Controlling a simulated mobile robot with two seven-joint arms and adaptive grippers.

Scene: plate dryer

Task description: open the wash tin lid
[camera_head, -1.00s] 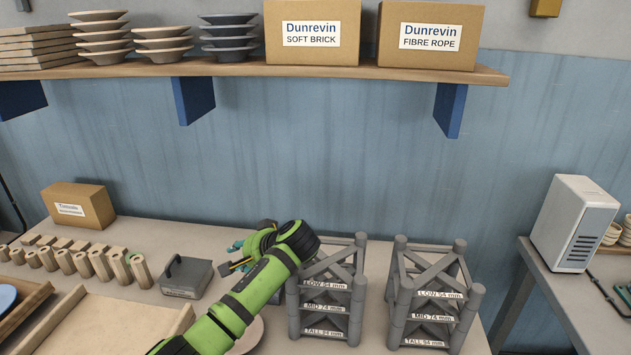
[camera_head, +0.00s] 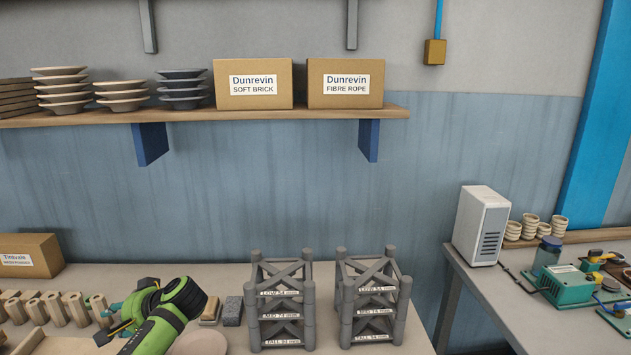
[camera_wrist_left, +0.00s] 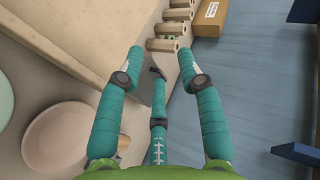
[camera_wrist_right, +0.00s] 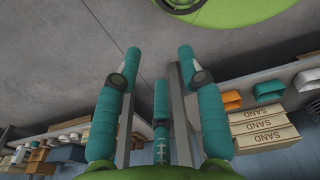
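The wash tin appears to be the dark grey box with a raised handle (camera_wrist_left: 158,74) in the left wrist view, seen between my left fingers. Contact with the handle cannot be told. My right gripper (camera_wrist_right: 159,58) is open and empty, over the floor, away from the bench; it is outside the head view.
Grey racks (camera_head: 281,315) and (camera_head: 374,315) stand right of the left gripper. A beige block (camera_head: 210,313) and a grey block (camera_head: 232,311) lie between. Several wooden tubes (camera_head: 52,309) stand left. A pinkish plate (camera_wrist_left: 72,138) lies near the left gripper.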

